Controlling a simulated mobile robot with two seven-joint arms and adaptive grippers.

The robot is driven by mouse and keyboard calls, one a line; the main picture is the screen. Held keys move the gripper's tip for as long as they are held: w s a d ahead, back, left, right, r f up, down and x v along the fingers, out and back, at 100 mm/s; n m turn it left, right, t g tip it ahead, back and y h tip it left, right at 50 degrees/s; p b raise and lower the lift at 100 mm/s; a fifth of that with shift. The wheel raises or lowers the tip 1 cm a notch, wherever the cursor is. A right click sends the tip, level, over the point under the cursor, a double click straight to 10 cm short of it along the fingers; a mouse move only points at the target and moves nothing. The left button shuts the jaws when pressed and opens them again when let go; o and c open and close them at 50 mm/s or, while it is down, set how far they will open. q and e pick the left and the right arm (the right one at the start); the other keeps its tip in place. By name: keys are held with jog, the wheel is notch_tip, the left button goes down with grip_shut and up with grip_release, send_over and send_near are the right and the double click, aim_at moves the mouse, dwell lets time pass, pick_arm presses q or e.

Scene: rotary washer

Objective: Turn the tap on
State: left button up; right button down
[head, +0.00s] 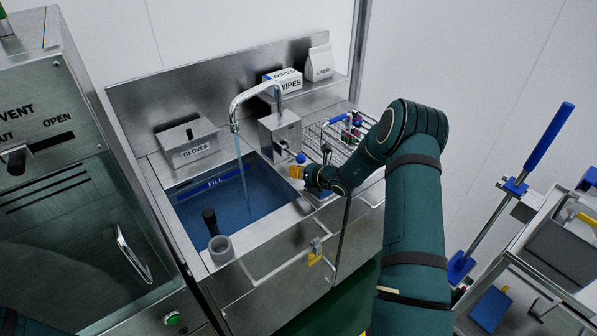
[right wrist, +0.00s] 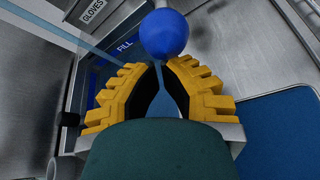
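The tap's curved metal spout (head: 250,92) stands on a steel block (head: 281,135) at the back of the sink. A thin blue water stream (head: 243,170) runs from the spout into the basin. The tap lever has a blue ball knob (head: 300,157), which also shows in the right wrist view (right wrist: 165,35). My right gripper (head: 296,171) is just in front of and below the knob. In the right wrist view its yellow fingers (right wrist: 160,66) come nearly together at the tips, with the knob beyond them, not between them. Whether they touch it is unclear. My left gripper is out of view.
The sink basin (head: 186,187) holds blue water and has a "FILL" mark. A gloves box (head: 187,143) stands behind it. A wire rack (head: 345,142) lies right of the tap. A washer cabinet (head: 60,215) stands left, and a cart (head: 545,262) stands right.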

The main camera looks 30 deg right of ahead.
jog(key=shift+r+g+p, duration=1.3)
jog(key=shift+r+p, duration=0.4)
jog(key=shift+p, duration=1.35)
jog(key=shift+w+r, duration=0.2)
jog(key=shift+r, duration=0.4)
jog(key=shift+w+r, duration=0.2)
jog(key=shift+r, duration=0.4)
jog(key=shift+p, duration=0.3)
